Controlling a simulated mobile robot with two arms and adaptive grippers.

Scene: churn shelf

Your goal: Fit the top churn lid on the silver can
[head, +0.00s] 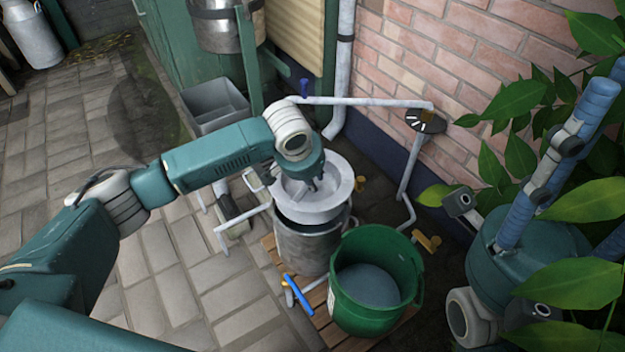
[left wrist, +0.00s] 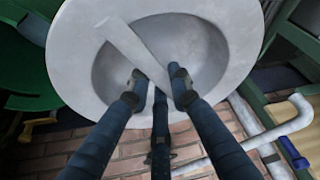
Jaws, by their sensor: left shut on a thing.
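The churn lid (head: 338,203) is a pale grey round dish with a wide rim and a bar across its hollow. My left gripper (head: 312,182) points down into the hollow and is shut on the bar. In the left wrist view the lid (left wrist: 225,88) fills the top, with the bar between the fingertips (left wrist: 160,88). The silver can (head: 303,247) stands upright right below the lid.
A green bucket (head: 348,312) stands close beside the can at front right, on a wooden pallet (head: 272,247). A grey trough (head: 213,105) and white pipes are behind. A brick wall (head: 450,70) and leaves bound the right. Paving at left is open.

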